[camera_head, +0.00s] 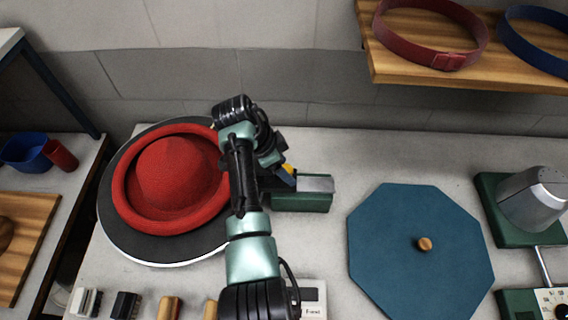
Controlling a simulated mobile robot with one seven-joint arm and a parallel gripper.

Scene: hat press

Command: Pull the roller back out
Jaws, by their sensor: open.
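A green block with a grey metal top (314,185) stands just right of a dark round plate (113,226). A red felt hat (178,172) with a turned-up brim lies on the plate. My gripper (280,180) is at the left end of the green block, right of the hat, and is open. A small yellow part shows beside it. I cannot clearly make out the roller; my arm covers the gap between the hat brim and the green block. I cannot tell whether the fingers touch anything.
A blue octagonal board (395,230) with a wooden knob lies to the right. A grey metal form on a green base (535,200) stands at the far right. Several small blocks line the front edge. A wooden shelf (400,68) with hat bands hangs at the upper right.

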